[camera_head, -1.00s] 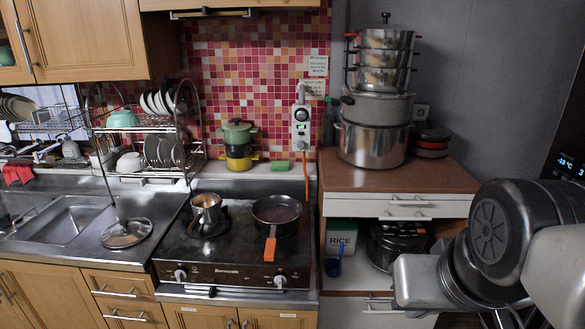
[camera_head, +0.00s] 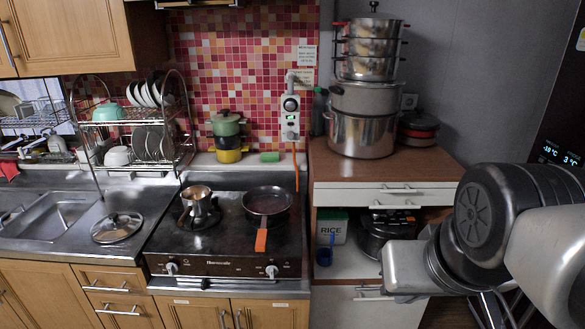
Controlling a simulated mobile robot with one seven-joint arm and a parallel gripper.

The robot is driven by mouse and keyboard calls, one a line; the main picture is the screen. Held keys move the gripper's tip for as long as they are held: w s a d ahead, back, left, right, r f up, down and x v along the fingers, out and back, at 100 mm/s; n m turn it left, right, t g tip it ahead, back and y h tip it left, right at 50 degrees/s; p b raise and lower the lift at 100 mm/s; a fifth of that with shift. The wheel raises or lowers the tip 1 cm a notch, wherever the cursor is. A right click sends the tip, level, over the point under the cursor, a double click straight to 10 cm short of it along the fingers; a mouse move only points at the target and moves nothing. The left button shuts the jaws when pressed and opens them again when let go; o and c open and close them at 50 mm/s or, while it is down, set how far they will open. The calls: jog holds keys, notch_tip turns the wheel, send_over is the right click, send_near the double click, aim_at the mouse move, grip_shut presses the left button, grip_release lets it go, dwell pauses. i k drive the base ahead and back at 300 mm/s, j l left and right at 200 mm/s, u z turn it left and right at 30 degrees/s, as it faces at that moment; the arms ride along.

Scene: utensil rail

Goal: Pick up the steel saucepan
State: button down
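The steel saucepan (camera_head: 197,203) is a small, shiny, open pot standing upright on the left burner of the stove (camera_head: 213,240). Its handle is hard to make out at this size. My gripper (camera_head: 402,268) is at the lower right, in front of the cabinet and well to the right of the saucepan, not touching it. Only a grey metal body shows at the arm's end; I cannot make out the fingers, so whether they are open or shut is hidden.
A dark frying pan (camera_head: 268,201) with an orange handle sits on the right burner, beside the saucepan. A glass lid (camera_head: 117,229) lies on the counter to the left. A dish rack (camera_head: 137,135) stands behind it. Large stacked pots (camera_head: 362,133) stand on the right cabinet.

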aim_at(194, 210)
jog(key=u, duration=0.45)
jog(key=i+j+u, duration=0.35)
jog(key=j, duration=0.2)
jog(key=i+j+u, duration=0.4)
jog(key=i, duration=0.6)
